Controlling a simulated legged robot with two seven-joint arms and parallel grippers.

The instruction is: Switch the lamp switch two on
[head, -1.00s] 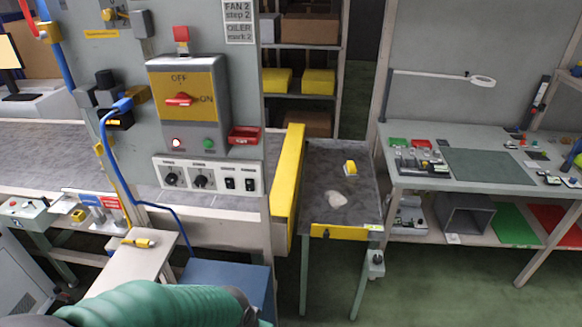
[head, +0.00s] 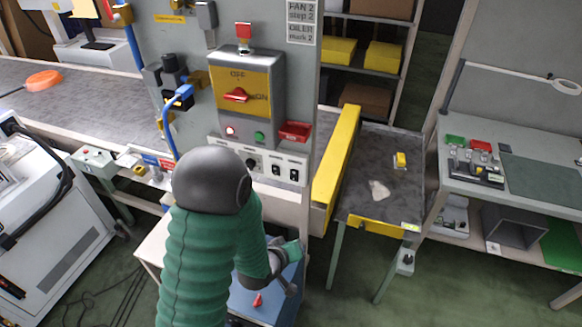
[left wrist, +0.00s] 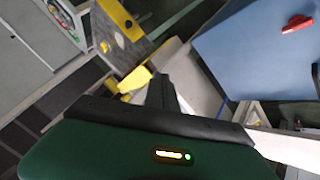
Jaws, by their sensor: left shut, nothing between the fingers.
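A white switch panel (head: 258,162) is fixed low on the grey upright board. It carries round black knobs on its left and two small black rocker switches, a left one (head: 276,170) and a right one (head: 294,174). The labels are too small to read, and my arm covers the panel's left part. My left arm's green sleeve and dark elbow stand in front of the board. My left gripper (head: 290,289) is below the panel, apart from it, near the blue cabinet. It is shut and empty; its dark fingers (left wrist: 166,93) show in the left wrist view.
A grey and yellow box (head: 245,88) with a red handle sits above the panel, with a red tray beside it. The blue cabinet (head: 285,306) bears a red handle (head: 257,300). A yellow rail (head: 335,155) and a side table (head: 355,207) are to the right.

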